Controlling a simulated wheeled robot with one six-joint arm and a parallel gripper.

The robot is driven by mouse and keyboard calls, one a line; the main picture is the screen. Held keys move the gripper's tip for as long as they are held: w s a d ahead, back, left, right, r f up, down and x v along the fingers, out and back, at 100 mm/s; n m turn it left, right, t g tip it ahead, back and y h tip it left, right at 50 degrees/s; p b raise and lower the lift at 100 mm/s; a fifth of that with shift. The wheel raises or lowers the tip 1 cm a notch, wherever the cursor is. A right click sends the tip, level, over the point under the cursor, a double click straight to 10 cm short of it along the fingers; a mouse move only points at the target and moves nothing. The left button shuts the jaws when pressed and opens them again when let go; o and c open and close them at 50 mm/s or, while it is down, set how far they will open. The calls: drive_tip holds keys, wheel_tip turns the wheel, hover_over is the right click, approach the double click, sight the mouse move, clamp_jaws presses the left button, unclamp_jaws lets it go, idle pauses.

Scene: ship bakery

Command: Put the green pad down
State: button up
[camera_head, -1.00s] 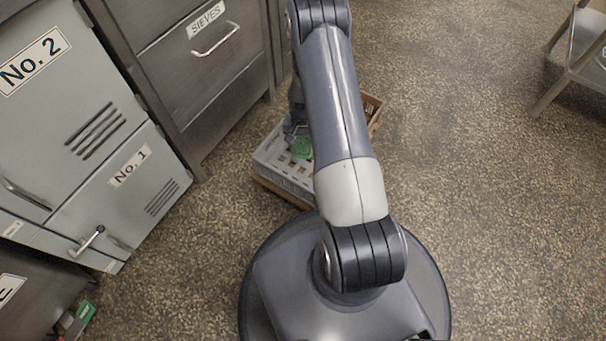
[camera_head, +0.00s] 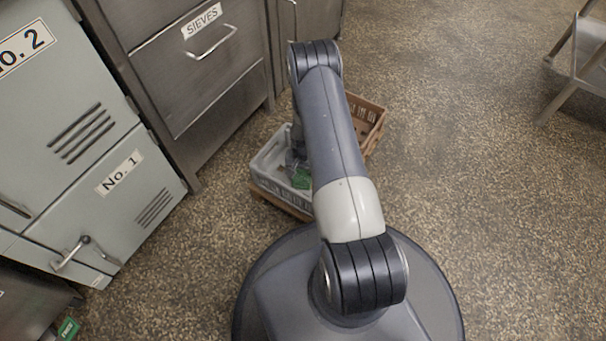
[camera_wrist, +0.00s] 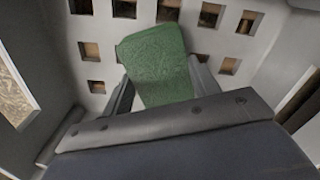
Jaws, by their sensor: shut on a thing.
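The green pad (camera_wrist: 158,62) is held between the two fingers of my gripper (camera_wrist: 160,92) in the wrist view. It sits low inside a grey crate with square holes (camera_wrist: 120,27). I cannot tell whether the pad touches the crate floor. In the head view the pad (camera_head: 301,179) shows as a small green patch inside the grey crate (camera_head: 272,184), next to my gripper (camera_head: 298,168). My arm hides the right part of the crate and much of the gripper.
A brown crate (camera_head: 368,112) stands behind the grey one. A steel cabinet with a SIEVES drawer (camera_head: 205,55) and the No. 1 locker (camera_head: 120,200) stand to the left. A steel stand (camera_head: 572,75) is at the upper right. The floor (camera_head: 480,200) on the right is clear.

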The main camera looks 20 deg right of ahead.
sight(303, 174)
drive_tip(key=shift+f, duration=0.2)
drive_tip(key=o, duration=1)
drive_tip(key=shift+r, duration=0.15)
wheel_tip(303, 174, up, 12)
drive_tip(key=p, duration=0.4)
drive_tip(key=shift+r+p, duration=0.1)
drive_tip(key=shift+p, duration=0.3)
